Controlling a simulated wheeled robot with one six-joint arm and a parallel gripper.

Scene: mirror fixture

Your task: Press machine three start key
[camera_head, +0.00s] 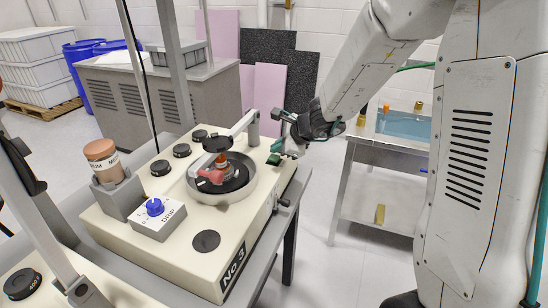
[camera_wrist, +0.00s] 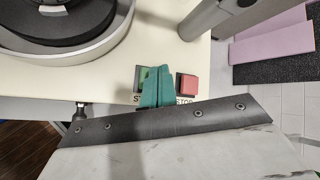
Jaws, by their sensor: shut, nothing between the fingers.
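Machine three (camera_head: 195,263) is a cream bench unit marked "No 3" on its front side. In the wrist view its green start key (camera_wrist: 144,73) is partly hidden behind my gripper (camera_wrist: 160,72), whose teal fingers are together and empty. The fingertips overlap the right part of the green key; whether they touch it I cannot tell. The red stop key (camera_wrist: 187,82) is just right of the fingers, with its label partly covered. In the head view my gripper (camera_head: 277,147) is at the machine's right edge, close over the key area.
The round grinding bowl (camera_head: 232,192) with its arm stands left of the keys. A grey post (camera_wrist: 205,18) rises behind them in the wrist view. A blue knob (camera_head: 155,207) sits on a drip box. A steel table (camera_head: 385,153) with a blue basin stands at the right.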

